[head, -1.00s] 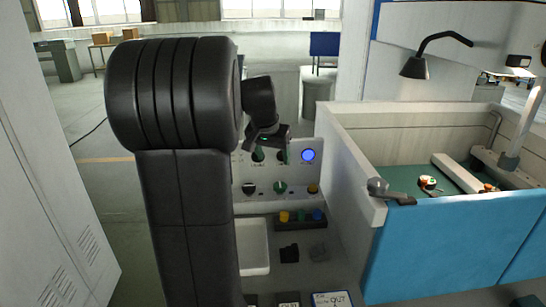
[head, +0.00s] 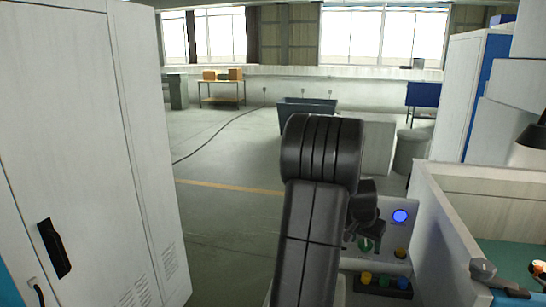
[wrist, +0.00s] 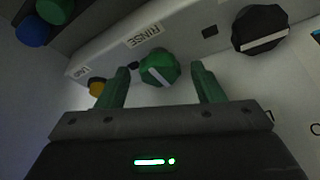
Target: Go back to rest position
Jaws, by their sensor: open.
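A green rotary knob (wrist: 158,69) with a white bar, near the label RINSE (wrist: 146,34), shows just beyond and between the fingertips on the control panel. I cannot tell whether a finger touches the panel. In the head view my arm stands in the middle and mostly hides the gripper. The green knob (head: 365,245) and a lit blue button (head: 400,216) show on the panel beside it.
A black knob (wrist: 260,29) and a yellow button (wrist: 97,86) flank the green knob. A white cabinet (head: 75,120) stands close on the left. A white-walled machine tank (head: 447,225) stands on the right. The floor (head: 225,210) between is open, with a cable across it.

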